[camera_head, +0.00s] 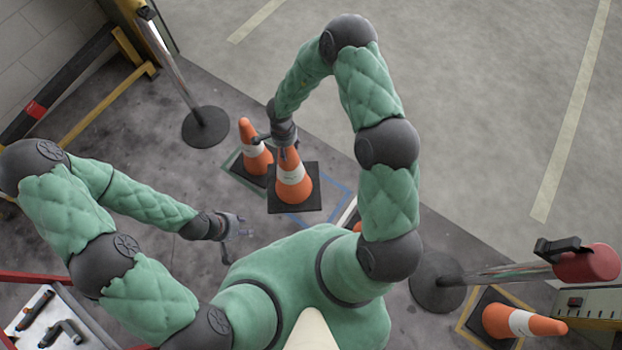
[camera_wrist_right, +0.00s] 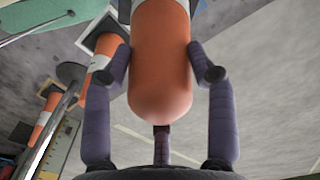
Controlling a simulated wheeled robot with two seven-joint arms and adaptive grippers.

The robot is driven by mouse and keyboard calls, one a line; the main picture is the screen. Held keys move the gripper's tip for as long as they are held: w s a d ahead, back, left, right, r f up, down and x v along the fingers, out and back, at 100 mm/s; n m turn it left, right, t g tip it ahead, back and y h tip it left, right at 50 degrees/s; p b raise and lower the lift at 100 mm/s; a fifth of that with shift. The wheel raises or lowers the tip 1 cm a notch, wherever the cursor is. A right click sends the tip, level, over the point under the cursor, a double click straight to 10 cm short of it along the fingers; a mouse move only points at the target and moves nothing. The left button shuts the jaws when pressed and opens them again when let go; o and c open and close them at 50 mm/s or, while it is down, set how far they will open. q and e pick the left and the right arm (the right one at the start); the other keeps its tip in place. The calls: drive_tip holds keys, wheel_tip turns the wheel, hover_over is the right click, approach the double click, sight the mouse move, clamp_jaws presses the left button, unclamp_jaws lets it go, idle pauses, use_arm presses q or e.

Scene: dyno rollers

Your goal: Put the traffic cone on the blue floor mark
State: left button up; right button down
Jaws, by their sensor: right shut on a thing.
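An orange and white traffic cone (camera_head: 294,188) with a black square base is upright in the head view. My right gripper (camera_head: 285,148) is shut on its top; in the right wrist view the fingers lie on both sides of the orange cone tip (camera_wrist_right: 160,70). I cannot tell whether the base touches the floor. My left gripper (camera_head: 240,229) is open and empty, left of and below the cone.
A second cone (camera_head: 252,135) stands on a green mark (camera_head: 231,160), close behind the held cone. Another cone (camera_head: 503,321) stands at lower right by a yellow mark. Post bases (camera_head: 206,128) (camera_head: 437,284) stand on both sides. A tool table (camera_head: 90,335) is at lower left.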

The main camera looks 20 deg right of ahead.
sight(301, 165)
drive_tip(key=a+f+m, duration=0.1)
drive_tip(key=f+m, duration=0.1)
drive_tip(key=f, duration=0.1)
drive_tip(key=s+a+f+m, duration=0.1)
drive_tip(key=f+m, duration=0.1)
drive_tip(key=f, duration=0.1)
drive_tip(key=s+a+f+m, duration=0.1)
drive_tip(key=a+f+m, duration=0.1)
drive_tip(key=f, duration=0.1)
drive_tip(key=shift+s, duration=0.25)
drive_tip(key=shift+m, duration=0.9)
drive_tip(key=d+f+b, duration=0.1)
drive_tip(key=d+f, duration=0.3)
drive_tip(key=d, duration=0.1)
drive_tip(key=d+f+b, duration=0.1)
drive_tip(key=d+f, duration=0.1)
drive_tip(key=d, duration=0.1)
drive_tip(key=shift+w+d+b, duration=0.1)
drive_tip(key=shift+w+b, duration=0.2)
drive_tip(key=shift+w, duration=0.1)
drive_tip(key=w+d+f+b, duration=0.1)
drive_tip(key=d+f+b, duration=0.3)
drive_tip(key=f, duration=0.4)
drive_tip(key=shift+d+f+b, duration=0.3)
drive_tip(key=shift+d+f, duration=0.1)
drive_tip(key=shift+c, duration=1.9)
unclamp_jaws()
drive_tip(key=shift+s+f, duration=0.1)
